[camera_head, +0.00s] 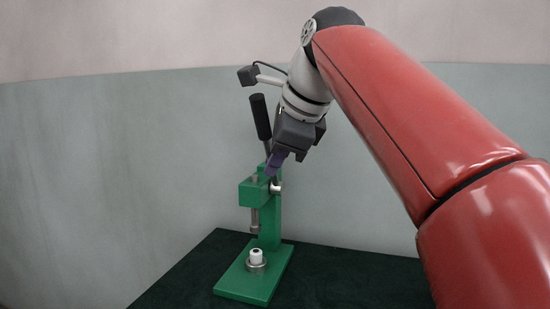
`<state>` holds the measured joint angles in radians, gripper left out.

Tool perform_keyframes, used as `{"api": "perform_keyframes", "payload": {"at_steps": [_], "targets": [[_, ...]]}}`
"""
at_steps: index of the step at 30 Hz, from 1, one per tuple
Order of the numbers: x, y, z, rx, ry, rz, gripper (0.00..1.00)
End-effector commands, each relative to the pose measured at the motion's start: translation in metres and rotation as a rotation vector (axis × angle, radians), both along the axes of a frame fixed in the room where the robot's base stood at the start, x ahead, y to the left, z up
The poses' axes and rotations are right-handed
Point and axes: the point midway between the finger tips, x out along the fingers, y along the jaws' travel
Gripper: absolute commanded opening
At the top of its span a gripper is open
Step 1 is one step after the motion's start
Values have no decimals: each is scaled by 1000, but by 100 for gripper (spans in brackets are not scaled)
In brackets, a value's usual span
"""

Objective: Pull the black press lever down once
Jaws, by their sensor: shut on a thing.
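The green press (270,215) stands upright on the dark table, with a flat green base and a metal ram hanging from its head. Its black press lever (261,117) points up and leans slightly left, with a metal shaft running down toward the pivot at the head. My gripper (274,164) reaches in from the upper right, its purple fingers at the lower shaft of the lever, just above the press head. The fingers are shut on the lever; the exact contact is partly hidden by the gripper body.
A small white part (257,257) sits in a round metal holder on the press base, below the ram. The dark table (345,280) is clear to the right of the press. A plain grey-green wall (120,180) stands behind.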

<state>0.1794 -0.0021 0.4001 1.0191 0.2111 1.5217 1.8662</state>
Motion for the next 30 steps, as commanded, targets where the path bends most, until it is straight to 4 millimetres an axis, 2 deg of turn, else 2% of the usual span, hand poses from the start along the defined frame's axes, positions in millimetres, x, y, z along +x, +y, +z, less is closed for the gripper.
{"api": "perform_keyframes", "payload": {"at_steps": [11, 22, 30], "targets": [[-2, 1, -2, -3, -9, 0, 0], [-16, 6, -16, -42, -107, 2, 0], [-18, 7, -14, -49, -123, 4, 0]]}}
